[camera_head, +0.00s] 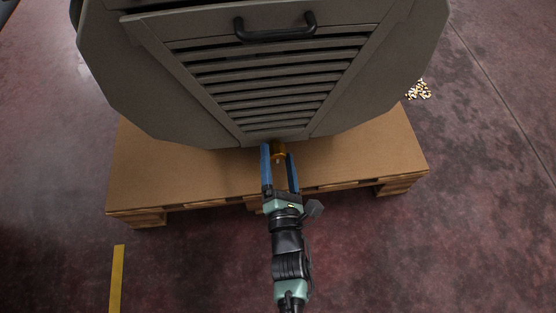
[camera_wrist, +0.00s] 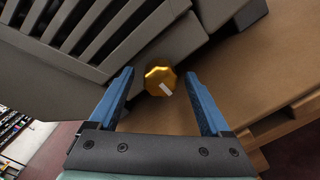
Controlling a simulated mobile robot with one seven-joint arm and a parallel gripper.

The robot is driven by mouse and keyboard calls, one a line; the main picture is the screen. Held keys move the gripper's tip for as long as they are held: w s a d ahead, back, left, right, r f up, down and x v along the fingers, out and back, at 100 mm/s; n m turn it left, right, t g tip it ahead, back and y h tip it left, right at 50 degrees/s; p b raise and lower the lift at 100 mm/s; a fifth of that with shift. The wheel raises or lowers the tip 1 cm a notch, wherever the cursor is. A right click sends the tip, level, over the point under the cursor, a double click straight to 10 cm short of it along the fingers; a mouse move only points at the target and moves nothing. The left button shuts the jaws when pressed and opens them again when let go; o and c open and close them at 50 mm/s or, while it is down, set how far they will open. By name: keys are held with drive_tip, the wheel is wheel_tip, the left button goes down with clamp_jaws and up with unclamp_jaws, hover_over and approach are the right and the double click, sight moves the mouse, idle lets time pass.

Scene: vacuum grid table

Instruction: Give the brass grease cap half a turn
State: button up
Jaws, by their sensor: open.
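The brass grease cap (camera_wrist: 158,79) is a small gold, many-sided cap with a pale mark on its face, at the lower edge of the grey machine (camera_wrist: 130,35). In the head view the cap (camera_head: 278,148) shows only partly, beyond my fingers. My gripper (camera_head: 278,150) has two blue fingers spread apart, with the cap ahead between them. In the wrist view my gripper (camera_wrist: 158,75) is open and the cap lies between the fingertips, with a gap on each side. I cannot tell how deep the fingertips reach along the cap.
The grey machine with slatted vents and a black handle (camera_head: 276,28) stands on a brown-topped wooden pallet (camera_head: 385,158). Small pale pieces (camera_head: 418,90) lie on the floor to the right. A yellow floor stripe (camera_head: 117,278) is at lower left. The floor around the pallet's front is clear.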

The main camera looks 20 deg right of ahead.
drive_tip(key=shift+w, duration=0.15)
clamp_jaws()
idle(0.4)
drive_tip(key=shift+d+m, duration=0.1)
drive_tip(key=shift+m, duration=0.3)
